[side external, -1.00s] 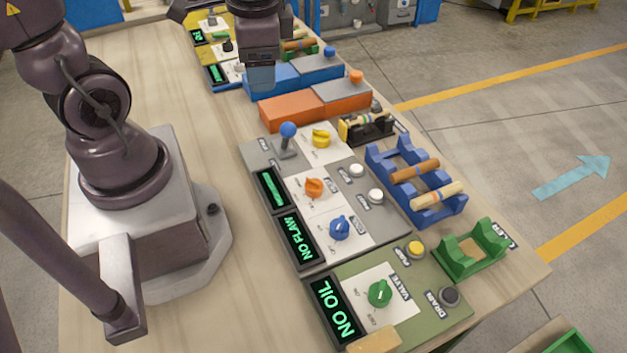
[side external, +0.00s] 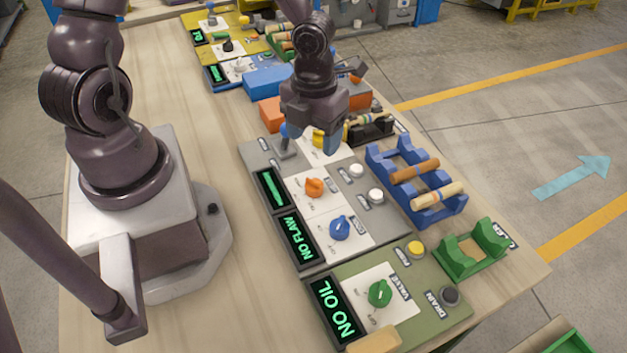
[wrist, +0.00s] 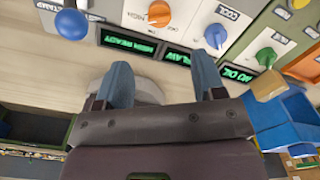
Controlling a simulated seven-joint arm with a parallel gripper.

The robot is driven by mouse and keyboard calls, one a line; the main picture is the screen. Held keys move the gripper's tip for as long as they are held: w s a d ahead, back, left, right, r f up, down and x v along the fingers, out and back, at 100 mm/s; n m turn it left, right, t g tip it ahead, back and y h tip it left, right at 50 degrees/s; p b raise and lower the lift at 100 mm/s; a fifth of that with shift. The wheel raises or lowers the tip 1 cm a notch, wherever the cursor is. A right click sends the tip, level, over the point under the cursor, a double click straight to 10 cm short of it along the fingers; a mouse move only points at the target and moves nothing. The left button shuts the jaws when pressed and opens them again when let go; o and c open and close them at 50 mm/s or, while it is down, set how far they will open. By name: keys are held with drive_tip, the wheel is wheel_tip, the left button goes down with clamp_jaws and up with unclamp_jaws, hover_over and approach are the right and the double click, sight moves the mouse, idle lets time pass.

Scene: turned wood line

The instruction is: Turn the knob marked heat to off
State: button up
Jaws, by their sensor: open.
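An orange knob (side external: 314,187) sits on a white plate of the grey panel, beside a dark green-lit display. It also shows at the top of the wrist view (wrist: 159,13). Its lettering is too small for me to read surely as heat. A blue knob (side external: 340,228) is on the same panel, nearer the camera; it shows in the wrist view (wrist: 215,36) too. A yellow knob (side external: 317,141) is partly covered by my gripper. My gripper (side external: 318,146) is open and empty, above the panel's far end, beyond the orange knob. Both fingers (wrist: 165,78) show apart in the wrist view.
A blue-ball lever (side external: 285,140) stands close beside my gripper. White push buttons (side external: 375,195) and a blue rack (side external: 432,208) with wooden pieces lie right of the knobs. A green knob (side external: 380,293) is on the nearest panel.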

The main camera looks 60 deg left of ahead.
sight(313, 181)
wheel_tip(313, 181, down, 12)
drive_tip(key=shift+r, duration=0.1)
drive_tip(key=shift+c, duration=0.2)
drive_tip(key=c, duration=0.9)
